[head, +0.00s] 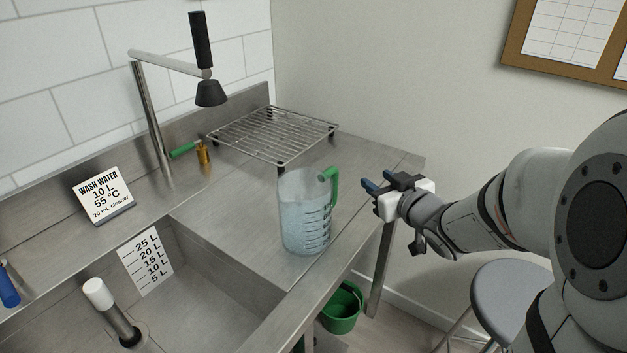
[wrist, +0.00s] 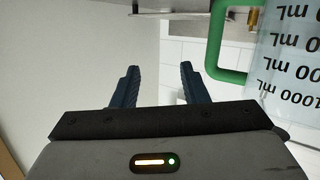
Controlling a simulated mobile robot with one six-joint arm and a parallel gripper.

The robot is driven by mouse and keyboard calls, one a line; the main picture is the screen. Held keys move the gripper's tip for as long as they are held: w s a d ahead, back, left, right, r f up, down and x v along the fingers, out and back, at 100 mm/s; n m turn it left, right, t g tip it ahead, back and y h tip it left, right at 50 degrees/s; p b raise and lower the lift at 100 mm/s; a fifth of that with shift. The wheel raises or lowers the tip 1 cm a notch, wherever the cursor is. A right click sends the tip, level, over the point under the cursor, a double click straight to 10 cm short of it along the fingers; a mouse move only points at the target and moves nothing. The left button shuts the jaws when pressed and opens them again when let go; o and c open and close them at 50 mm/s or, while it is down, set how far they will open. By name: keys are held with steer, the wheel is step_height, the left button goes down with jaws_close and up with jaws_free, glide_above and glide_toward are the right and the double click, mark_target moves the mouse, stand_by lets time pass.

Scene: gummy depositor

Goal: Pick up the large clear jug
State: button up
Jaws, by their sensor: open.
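The large clear jug (head: 305,215) stands upright on the steel counter, to the right of the sink basin. It has dark volume marks and a green handle (head: 331,187) on its right side. My gripper (head: 371,183) is open and empty, to the right of the jug and apart from its handle. In the wrist view the two dark fingers (wrist: 155,86) are spread with nothing between them. The green handle (wrist: 215,45) and part of the marked jug wall (wrist: 290,65) show to the right of the fingers, upside down.
A wire rack (head: 272,133) stands behind the jug. The sink basin (head: 205,275) lies to its left, with a white-topped standpipe (head: 98,293). A faucet (head: 150,120) and a wash water sign (head: 103,196) are at the back left. A green bucket (head: 341,308) hangs below; a stool (head: 497,298) stands right.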

mark_target(337, 180)
steer(key=a+y, duration=0.1)
steer(key=s+a+f+n+y+b, duration=0.1)
steer(key=y, duration=0.1)
steer(key=a+f+n+y+b, duration=0.1)
steer(key=y, duration=0.1)
steer(key=shift+s+a+f+g, duration=0.25)
steer(key=shift+a+g, duration=0.05)
steer(key=shift+g, duration=0.1)
steer(key=shift+s+a+y, duration=0.15)
steer(key=shift+a+y, duration=0.1)
steer(key=shift+y, duration=0.15)
steer(key=shift+a+n, duration=0.25)
steer(key=shift+n, duration=0.05)
steer(key=x, duration=0.7)
steer(key=shift+a+r, duration=0.2)
steer(key=shift+r, duration=0.05)
jaws_close()
steer(key=shift+r, duration=0.1)
